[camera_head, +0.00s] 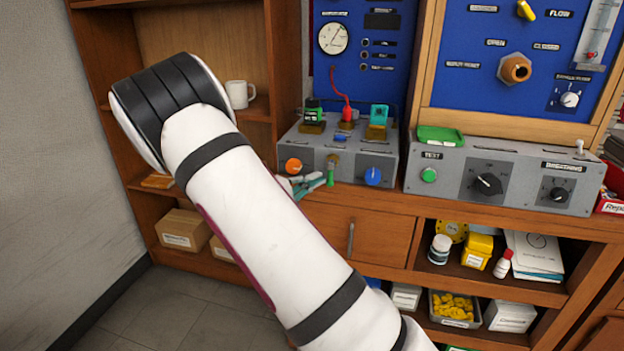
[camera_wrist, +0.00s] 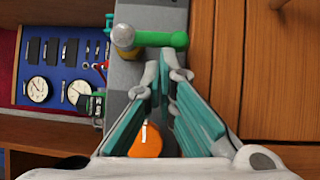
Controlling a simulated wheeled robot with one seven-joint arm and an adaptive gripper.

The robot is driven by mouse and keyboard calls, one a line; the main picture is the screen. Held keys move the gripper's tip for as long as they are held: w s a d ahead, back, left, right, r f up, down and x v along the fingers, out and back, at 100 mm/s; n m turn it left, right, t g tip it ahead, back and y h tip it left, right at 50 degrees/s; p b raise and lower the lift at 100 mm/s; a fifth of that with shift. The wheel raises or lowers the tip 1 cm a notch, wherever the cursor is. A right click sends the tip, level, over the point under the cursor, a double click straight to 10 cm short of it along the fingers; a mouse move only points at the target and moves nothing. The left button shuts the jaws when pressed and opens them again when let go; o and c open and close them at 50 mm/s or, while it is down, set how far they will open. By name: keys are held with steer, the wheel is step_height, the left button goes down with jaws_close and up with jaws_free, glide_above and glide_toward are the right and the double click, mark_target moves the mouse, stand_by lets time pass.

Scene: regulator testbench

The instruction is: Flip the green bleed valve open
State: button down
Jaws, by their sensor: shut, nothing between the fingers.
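The green bleed valve lever (camera_head: 330,176) hangs down from a small brass fitting on the front of the grey regulator box (camera_head: 347,147), between an orange knob (camera_head: 293,165) and a blue knob (camera_head: 373,176). In the wrist view the lever (camera_wrist: 165,39) runs from the brass fitting (camera_wrist: 127,52) to the right across the picture. My gripper (camera_head: 317,182) is just left of the lever in the head view. In the wrist view my gripper (camera_wrist: 167,58) has its fingertips together, right beside the lever; I cannot tell whether they touch it. The fingers are empty.
The orange knob also shows close behind the fingers in the wrist view (camera_wrist: 147,140). A grey box with a green button (camera_head: 429,175) stands to the right. A wooden drawer (camera_head: 370,233) lies below the worktop. Shelves with a white mug (camera_head: 238,94) stand at left.

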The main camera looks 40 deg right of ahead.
mark_target(331, 184)
steer(key=shift+s+d+f+n+h, duration=0.15)
steer(key=shift+s+f+n+h, duration=0.1)
steer(key=shift+n+h, duration=0.35)
steer(key=shift+s+d+f+n+t+h+p, duration=0.3)
steer(key=shift+n+t, duration=0.2)
steer(key=shift+n, duration=0.55)
steer(key=shift+s+d+f+n+t+h+p, duration=0.15)
steer(key=shift+s+n+t+h+p, duration=0.3)
steer(key=shift+n, duration=0.55)
steer(key=shift+s+d+f+n+t+h+p, duration=0.1)
steer(key=shift+s+d+n+t+h+p, duration=0.35)
steer(key=shift+n, duration=0.6)
steer(key=shift+s+d+n+t+p, duration=0.15)
steer(key=shift+n+t+p, duration=0.4)
steer(key=shift+n, duration=0.45)
steer(key=shift+s+d+n+t+p, duration=0.1)
steer(key=shift+n+t+p, duration=0.2)
steer(key=shift+n+t, duration=0.55)
steer(key=shift+s+d+n+p, duration=0.15)
steer(key=shift+n+p, duration=0.15)
steer(key=shift+n, duration=0.45)
steer(key=shift+f, duration=0.1)
